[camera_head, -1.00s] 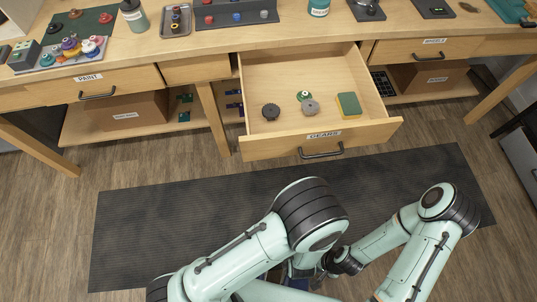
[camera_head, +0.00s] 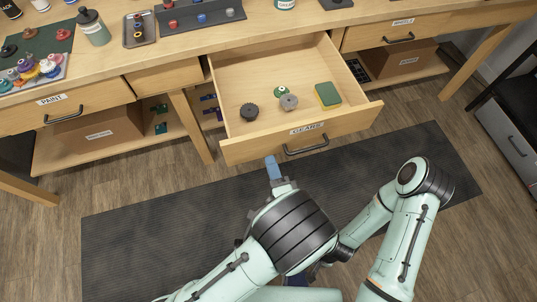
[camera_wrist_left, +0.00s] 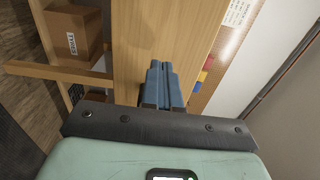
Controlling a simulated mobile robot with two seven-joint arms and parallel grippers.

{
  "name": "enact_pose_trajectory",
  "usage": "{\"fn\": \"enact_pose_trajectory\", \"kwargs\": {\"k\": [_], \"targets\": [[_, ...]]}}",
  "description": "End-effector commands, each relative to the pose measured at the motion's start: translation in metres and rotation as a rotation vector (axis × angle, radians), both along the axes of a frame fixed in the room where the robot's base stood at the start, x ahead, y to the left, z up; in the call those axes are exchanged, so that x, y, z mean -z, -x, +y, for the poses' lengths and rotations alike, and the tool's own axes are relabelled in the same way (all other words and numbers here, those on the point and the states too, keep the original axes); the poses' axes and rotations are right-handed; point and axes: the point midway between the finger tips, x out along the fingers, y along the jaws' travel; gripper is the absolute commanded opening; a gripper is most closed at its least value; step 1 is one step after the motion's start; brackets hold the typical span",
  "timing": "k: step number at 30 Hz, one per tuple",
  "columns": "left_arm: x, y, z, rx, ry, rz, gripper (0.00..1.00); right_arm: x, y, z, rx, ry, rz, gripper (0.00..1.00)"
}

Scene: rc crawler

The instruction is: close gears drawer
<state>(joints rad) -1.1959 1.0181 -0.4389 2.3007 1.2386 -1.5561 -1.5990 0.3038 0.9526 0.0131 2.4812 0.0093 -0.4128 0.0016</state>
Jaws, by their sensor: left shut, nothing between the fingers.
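The gears drawer (camera_head: 351,121) is pulled out from the bench, with a dark handle (camera_head: 306,145) and a GEARS label on its front. It holds a dark gear (camera_head: 249,112), a grey gear (camera_head: 289,103), a green round part (camera_head: 281,91) and a green and yellow block (camera_head: 328,95). My left gripper (camera_head: 271,161) is shut and empty, just in front of the drawer front, left of the handle; I cannot tell whether it touches. Its closed blue fingers (camera_wrist_left: 161,72) point at wood in the left wrist view. My right gripper is mostly hidden behind my left arm.
The paint drawer (camera_head: 88,105) at left and another drawer (camera_head: 430,28) at right are shut. Bottles, a tray (camera_head: 140,31) and other parts stand on the bench top. Cardboard boxes (camera_head: 97,144) sit on the lower shelf. A dark mat (camera_head: 140,235) covers the floor in front.

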Motion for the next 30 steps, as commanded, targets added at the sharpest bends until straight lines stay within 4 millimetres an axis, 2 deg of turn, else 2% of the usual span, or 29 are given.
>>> {"fn": "enact_pose_trajectory", "kwargs": {"k": [6,23,26,30], "targets": [[0.0,-0.025,0.009,-0.001,0.002,-0.001,0.0,0.002,-0.001,0.0,0.001,0.0,-0.003,0.38],[0.0,-0.032,0.012,0.0,0.0,0.0,0.0,0.001,-0.001,0.0,0.001,0.0,-0.003,0.38],[-0.001,-0.038,0.014,0.0,0.0,-0.001,0.0,-0.001,0.0,0.0,0.0,0.0,0.0,0.38],[-0.001,-0.057,0.022,-0.002,-0.001,-0.002,0.0,-0.006,0.001,0.0,-0.002,-0.001,0.006,0.38]]}}
